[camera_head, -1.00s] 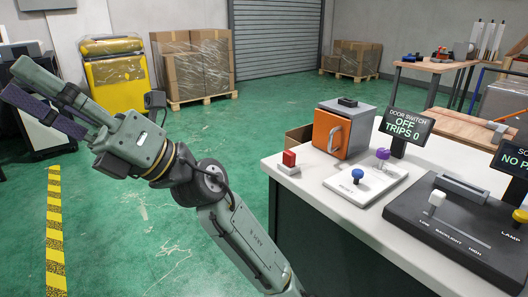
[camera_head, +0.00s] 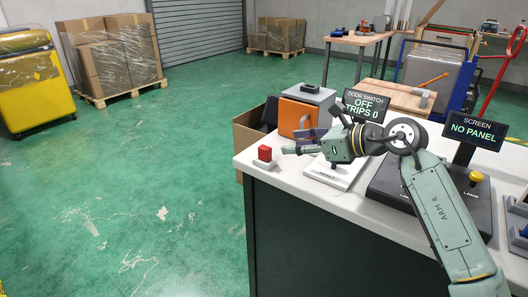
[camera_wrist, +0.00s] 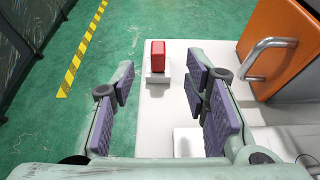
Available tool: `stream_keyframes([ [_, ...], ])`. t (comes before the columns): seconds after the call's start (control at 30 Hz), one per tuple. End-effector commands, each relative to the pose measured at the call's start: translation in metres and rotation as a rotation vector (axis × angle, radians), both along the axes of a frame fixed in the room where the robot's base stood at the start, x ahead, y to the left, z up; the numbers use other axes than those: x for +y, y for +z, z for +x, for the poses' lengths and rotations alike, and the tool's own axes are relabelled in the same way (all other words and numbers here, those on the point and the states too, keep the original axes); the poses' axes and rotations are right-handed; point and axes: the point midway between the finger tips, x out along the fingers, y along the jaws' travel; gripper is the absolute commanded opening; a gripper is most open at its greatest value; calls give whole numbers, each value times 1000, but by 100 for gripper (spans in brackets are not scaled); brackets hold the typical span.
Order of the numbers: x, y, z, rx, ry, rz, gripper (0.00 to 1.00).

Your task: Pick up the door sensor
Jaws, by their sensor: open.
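A small red block (camera_head: 264,153) stands upright on a white base (camera_head: 266,165) at the left corner of the white table; it may be the door sensor, but no label shows. My gripper (camera_head: 300,143) is just right of the block, low over the table, pointing left. In the wrist view the red block (camera_wrist: 158,57) is beyond and between the spread, empty fingers (camera_wrist: 160,93), apart from both. An orange-fronted box (camera_head: 293,118) with a metal handle stands behind my gripper. A dark item (camera_head: 309,89) lies on its top.
The door switch display (camera_head: 366,105) reads OFF, TRIPS 0. My arm partly hides the white button panel (camera_head: 330,176) and dark control console (camera_head: 385,187). An open cardboard box (camera_head: 250,135) is behind the table's left edge.

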Motion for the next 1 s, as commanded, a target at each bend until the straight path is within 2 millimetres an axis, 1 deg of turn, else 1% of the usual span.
stream_keyframes([
  [0.07, 4, -3, 3, 3, -1, -4, 42],
  [0.3, 33, -15, 23, 2, 2, 0, 42],
  [0.57, 50, -24, 34, 3, 2, 1, 42],
  [0.8, 77, -39, 51, 2, 2, 1, 42],
  [0.9, 81, -43, 55, 1, 1, 1, 42],
  [1.0, 81, -44, 55, 1, 1, 1, 42],
])
